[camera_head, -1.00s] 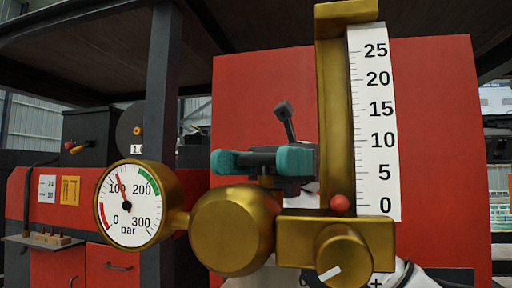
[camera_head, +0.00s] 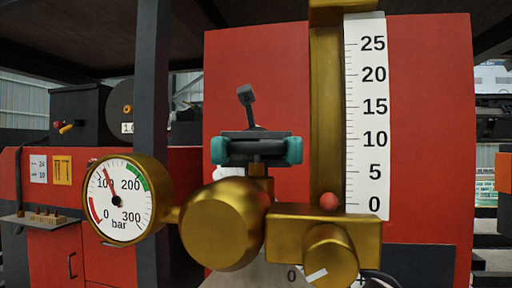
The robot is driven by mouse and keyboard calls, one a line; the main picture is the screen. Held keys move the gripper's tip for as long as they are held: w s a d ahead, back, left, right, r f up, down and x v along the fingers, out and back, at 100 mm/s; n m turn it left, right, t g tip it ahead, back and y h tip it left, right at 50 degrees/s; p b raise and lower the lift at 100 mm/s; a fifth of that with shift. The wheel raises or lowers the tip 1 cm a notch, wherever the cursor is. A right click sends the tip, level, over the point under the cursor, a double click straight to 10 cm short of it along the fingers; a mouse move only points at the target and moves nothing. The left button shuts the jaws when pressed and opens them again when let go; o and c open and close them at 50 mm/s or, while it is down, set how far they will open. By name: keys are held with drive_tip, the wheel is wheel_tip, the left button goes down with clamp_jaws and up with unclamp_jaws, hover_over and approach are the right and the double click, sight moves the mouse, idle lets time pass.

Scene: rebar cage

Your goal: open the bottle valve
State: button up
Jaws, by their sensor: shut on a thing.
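My gripper (camera_head: 256,150) shows left of the scale, above the brass regulator. Its two teal fingertips sit on either side of a dark piece on a brass stem (camera_head: 259,186), and it is shut on this piece, which I take to be the bottle valve's handle. The fingers hide most of the handle. The round brass body (camera_head: 224,224) is below. The pressure gauge (camera_head: 122,203) reads near 100 bar. The red ball (camera_head: 329,201) sits at about 0 on the white flow scale (camera_head: 366,118). A brass knob with a white mark (camera_head: 331,258) is at lower right. The bottle itself is mostly hidden.
A red panel (camera_head: 430,130) stands behind the brass column (camera_head: 325,110). A dark post (camera_head: 150,90) rises behind the gauge. A red cabinet with a small shelf (camera_head: 42,220) is at the left. The regulator and gauge stand close in front of my gripper.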

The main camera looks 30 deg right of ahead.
drive_tip(key=shift+r, duration=0.1)
drive_tip(key=o, duration=1)
drive_tip(key=shift+r, duration=0.45)
drive_tip(key=s+r+b, duration=0.1)
drive_tip(key=s+r, duration=0.3)
drive_tip(key=s+r+b, duration=0.1)
drive_tip(key=s+r, duration=0.3)
drive_tip(key=s, duration=0.1)
drive_tip(key=s+r+b, duration=0.2)
drive_tip(key=s+r, duration=0.2)
drive_tip(key=s, duration=0.1)
drive_tip(key=shift+d, duration=0.1)
